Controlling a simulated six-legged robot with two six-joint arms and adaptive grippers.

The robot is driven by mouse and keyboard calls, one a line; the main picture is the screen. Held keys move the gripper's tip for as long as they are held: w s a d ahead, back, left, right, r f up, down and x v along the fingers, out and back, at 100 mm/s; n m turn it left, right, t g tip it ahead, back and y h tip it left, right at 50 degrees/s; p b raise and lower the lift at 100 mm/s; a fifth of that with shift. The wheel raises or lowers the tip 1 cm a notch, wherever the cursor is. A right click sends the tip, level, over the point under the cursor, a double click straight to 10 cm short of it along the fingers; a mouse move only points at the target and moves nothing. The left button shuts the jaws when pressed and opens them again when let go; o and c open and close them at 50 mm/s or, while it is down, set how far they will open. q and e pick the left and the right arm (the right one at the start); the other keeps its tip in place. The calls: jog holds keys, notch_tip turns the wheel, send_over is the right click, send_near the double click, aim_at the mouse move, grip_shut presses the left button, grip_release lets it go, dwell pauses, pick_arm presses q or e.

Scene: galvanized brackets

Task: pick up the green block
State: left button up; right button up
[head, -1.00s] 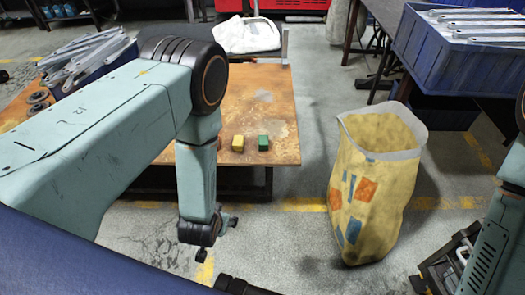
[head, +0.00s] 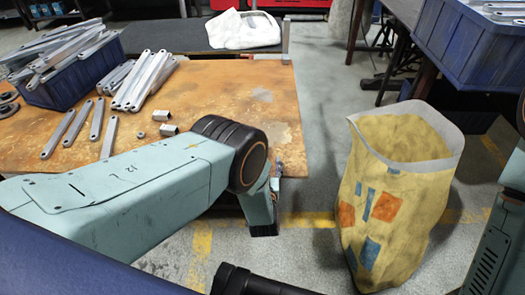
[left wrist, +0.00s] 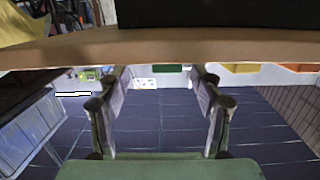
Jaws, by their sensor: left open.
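The green block does not show for certain: in the head view my left arm's elbow covers the spot near the table's front right corner where it stood earlier. In the left wrist view my left gripper (left wrist: 161,84) is open, with nothing held between its two fingers. A small green patch (left wrist: 168,68) shows between the fingertips beyond, along the table edge; I cannot tell whether it is the block. In the head view the gripper is mostly hidden behind my forearm, beside the table's right front corner. My right gripper is not in view.
The worn brown table (head: 270,85) holds loose grey brackets (head: 145,80), small square metal pieces (head: 168,129) and a blue bin (head: 65,88) of brackets. A yellow bag (head: 400,200) stands on the floor to the right. Floor between table and bag is clear.

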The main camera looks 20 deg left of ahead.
pick_arm(q)
jog(key=shift+w+a+r+b, duration=0.1)
jog(key=shift+w+a+b, duration=0.35)
jog(key=shift+w, duration=0.25)
jog(key=x, duration=0.1)
jog(key=b+x, duration=0.2)
jog(key=x, duration=0.1)
jog(key=shift+a, duration=0.25)
jog(key=shift+w+a+b, duration=0.25)
jog(key=shift+w+b, duration=0.25)
jog(key=shift+w, duration=0.15)
jog(key=shift+c, duration=1.4)
jog(key=c, duration=1.1)
